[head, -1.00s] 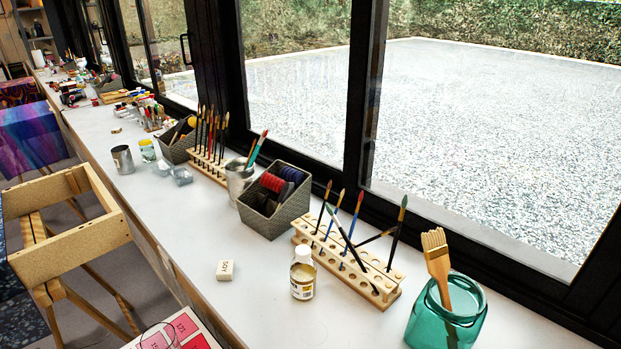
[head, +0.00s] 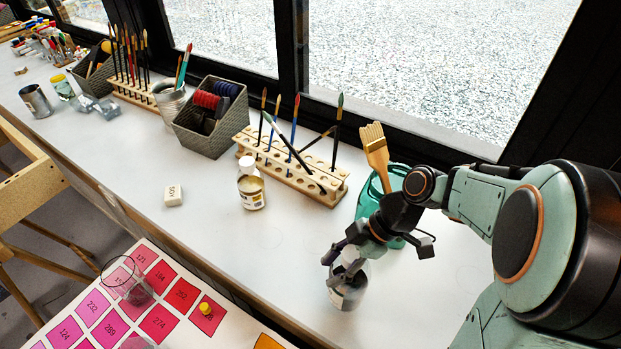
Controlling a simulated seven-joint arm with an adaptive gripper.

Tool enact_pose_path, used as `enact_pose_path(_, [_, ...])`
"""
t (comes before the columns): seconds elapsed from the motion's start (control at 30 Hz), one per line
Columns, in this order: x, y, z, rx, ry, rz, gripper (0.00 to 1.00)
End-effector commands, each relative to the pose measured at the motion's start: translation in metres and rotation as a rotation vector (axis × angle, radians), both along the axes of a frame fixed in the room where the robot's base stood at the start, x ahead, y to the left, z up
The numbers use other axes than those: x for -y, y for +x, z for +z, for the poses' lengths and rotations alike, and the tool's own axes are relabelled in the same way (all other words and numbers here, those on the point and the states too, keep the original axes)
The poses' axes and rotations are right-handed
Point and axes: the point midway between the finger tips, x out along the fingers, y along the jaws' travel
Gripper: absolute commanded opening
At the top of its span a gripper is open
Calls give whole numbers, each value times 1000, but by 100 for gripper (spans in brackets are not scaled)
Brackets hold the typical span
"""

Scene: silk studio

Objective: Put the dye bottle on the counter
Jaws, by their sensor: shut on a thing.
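My gripper (head: 343,257) is at the lower right of the head view, pointing down and shut on the neck of a small clear bottle with dark grey contents (head: 347,296), which looks like the dye bottle. The bottle is roughly upright over the white counter (head: 225,235), near its front edge. I cannot tell whether its base touches the counter. The fingers hide its top. A second bottle, with a white cap and tan contents (head: 251,187), stands on the counter to the left, apart from my gripper.
A teal glass jar (head: 370,200) with a wide brush stands just behind my gripper. A wooden brush rack (head: 290,170), a grey basket (head: 210,122) and an eraser-like block (head: 174,195) are farther left. A colour chart (head: 95,300) with a glass lies below.

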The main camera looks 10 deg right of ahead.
Motion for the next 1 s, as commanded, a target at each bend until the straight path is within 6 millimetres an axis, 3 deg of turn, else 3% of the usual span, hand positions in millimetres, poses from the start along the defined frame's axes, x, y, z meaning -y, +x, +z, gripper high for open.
enact_pose_path(0.13, [0,-1,-19,-3,1,1,0])
enact_pose_path(0.47, [0,-1,-21,-2,-1,1,0])
enact_pose_path(0.5, [0,-1,-22,-2,-1,1,37])
enact_pose_path(0.6, [0,-1,-22,-2,-1,1,63])
enact_pose_path(1.0, [3,-1,-16,1,-1,-2,63])
